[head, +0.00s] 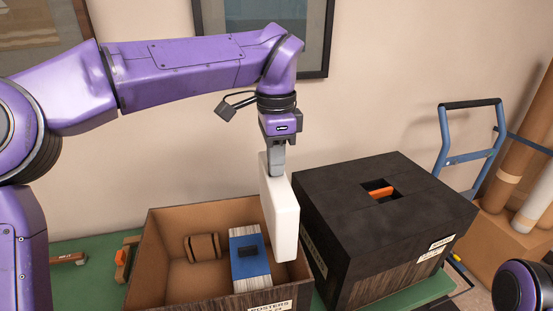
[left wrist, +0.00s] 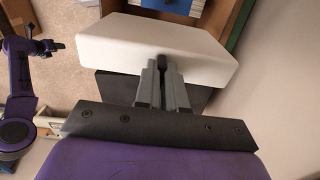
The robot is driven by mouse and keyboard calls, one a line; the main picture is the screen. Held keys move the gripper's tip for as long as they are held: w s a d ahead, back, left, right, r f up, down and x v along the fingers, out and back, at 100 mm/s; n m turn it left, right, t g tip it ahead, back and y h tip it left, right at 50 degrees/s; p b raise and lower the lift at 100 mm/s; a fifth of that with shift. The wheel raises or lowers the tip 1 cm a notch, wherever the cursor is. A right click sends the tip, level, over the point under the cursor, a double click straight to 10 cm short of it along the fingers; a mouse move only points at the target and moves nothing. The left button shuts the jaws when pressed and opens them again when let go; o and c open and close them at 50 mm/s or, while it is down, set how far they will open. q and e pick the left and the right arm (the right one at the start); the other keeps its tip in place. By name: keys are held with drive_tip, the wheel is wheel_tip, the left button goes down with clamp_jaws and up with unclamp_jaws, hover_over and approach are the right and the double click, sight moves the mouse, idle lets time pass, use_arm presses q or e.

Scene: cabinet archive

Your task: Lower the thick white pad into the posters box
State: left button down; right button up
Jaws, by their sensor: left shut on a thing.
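The thick white pad (head: 280,208) hangs upright from my left gripper (head: 276,172), which is shut on its top edge. The pad also fills the middle of the left wrist view (left wrist: 170,50), with the gripper's fingers (left wrist: 162,75) on its near edge. The open posters box (head: 160,230) stands below and to the left, its label on the front partly cut off. The pad's lower end overlaps the box's right side in the head view; I cannot tell if it touches. Inside the box are a blue and white block (head: 249,262) and a brown bundle (head: 202,247). My right gripper is not in view.
A closed black box (head: 385,215) with an orange item (head: 381,192) in its top slot stands close on the right. A hammer (head: 68,259) lies on the green surface (head: 85,285) at left. A blue hand truck (head: 470,158) and cardboard tubes (head: 520,160) stand at right.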

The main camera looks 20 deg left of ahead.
use_arm(q)
drive_tip(key=shift+w+f, duration=0.25)
drive_tip(key=shift+w, duration=0.3)
drive_tip(key=shift+w+f, duration=0.25)
drive_tip(key=shift+w, duration=0.3)
drive_tip(key=shift+w+r, duration=0.1)
drive_tip(key=shift+r+p, duration=0.15)
drive_tip(key=shift+p, duration=0.3)
drive_tip(key=shift+w, duration=0.1)
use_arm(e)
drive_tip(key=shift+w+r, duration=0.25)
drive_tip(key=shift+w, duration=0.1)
use_arm(q)
drive_tip(key=shift+s+f+b, duration=0.2)
drive_tip(key=shift+s+b, duration=0.4)
drive_tip(key=shift+b, duration=0.3)
drive_tip(key=shift+s+r, duration=0.1)
drive_tip(key=shift+s, duration=0.1)
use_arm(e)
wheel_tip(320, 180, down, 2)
